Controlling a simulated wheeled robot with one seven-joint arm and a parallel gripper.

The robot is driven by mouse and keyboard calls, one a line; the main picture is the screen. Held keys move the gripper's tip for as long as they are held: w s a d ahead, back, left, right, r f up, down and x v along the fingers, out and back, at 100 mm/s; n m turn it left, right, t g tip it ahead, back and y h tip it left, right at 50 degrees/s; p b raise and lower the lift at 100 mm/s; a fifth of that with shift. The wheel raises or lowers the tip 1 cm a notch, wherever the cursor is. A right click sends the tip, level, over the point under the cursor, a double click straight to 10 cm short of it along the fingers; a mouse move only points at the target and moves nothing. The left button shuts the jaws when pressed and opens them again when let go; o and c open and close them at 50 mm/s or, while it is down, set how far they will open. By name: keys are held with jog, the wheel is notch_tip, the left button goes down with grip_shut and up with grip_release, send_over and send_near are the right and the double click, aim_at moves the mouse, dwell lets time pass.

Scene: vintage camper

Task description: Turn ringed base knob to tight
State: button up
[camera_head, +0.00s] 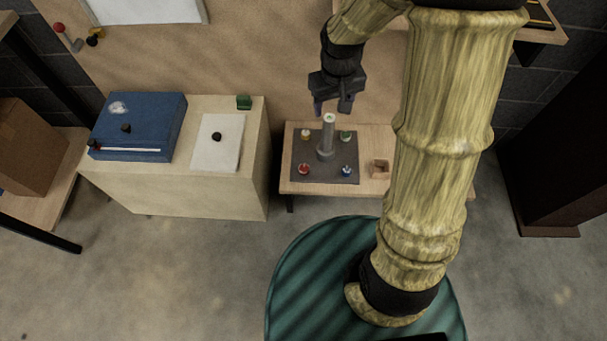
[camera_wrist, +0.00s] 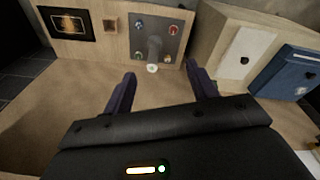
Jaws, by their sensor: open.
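A grey upright post (camera_head: 327,138) with a pale top stands mid-way on a dark square mat (camera_head: 318,175) on a low wooden table. Four small coloured knobs sit around its base: yellowish (camera_head: 306,134), green (camera_head: 346,136), red (camera_head: 304,169) and blue (camera_head: 347,171). They are too small to tell which carries a ring or any tight mark. My gripper (camera_head: 332,108) is open and empty, beyond and above the post, apart from it. In the wrist view, the post (camera_wrist: 153,50) and the red knob (camera_wrist: 174,29) show past the open fingers.
A small wooden block (camera_head: 379,168) sits right of the mat. A pale cabinet (camera_head: 170,193) at left bears a blue case (camera_head: 140,112), a white plate (camera_head: 217,150) and a green block (camera_head: 244,102). A dark framed panel (camera_wrist: 68,23) shows in the wrist view.

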aim_at(304, 168)
jog(key=w+a+f+n+b, duration=0.1)
jog(key=w+a+f+b, duration=0.1)
jog(key=w+f+b, duration=0.2)
jog(key=w+a+f+g+b, duration=0.1)
jog(key=w+a+f+b, duration=0.1)
jog(key=f+b, duration=0.9)
jog(key=w+a+f+n+b, duration=0.1)
jog(key=w+f+b, duration=0.4)
jog(key=f, duration=1.2)
jog(key=a+b, duration=0.1)
jog(key=b, duration=0.2)
jog(key=shift+w+a+f+n, duration=0.25)
jog(key=shift+w+a+n, duration=0.05)
jog(key=shift+w+a, duration=0.05)
jog(key=f+b, duration=0.2)
jog(key=f, duration=0.3)
jog(key=f+b, duration=0.3)
jog(key=f, duration=0.3)
jog(key=d+f+b, duration=0.1)
jog(key=f+b, duration=0.2)
jog(key=f, duration=0.3)
jog(key=shift+w+f, duration=0.15)
jog(key=shift+f, duration=0.05)
jog(key=shift+c, duration=0.2)
jog(key=c, duration=0.9)
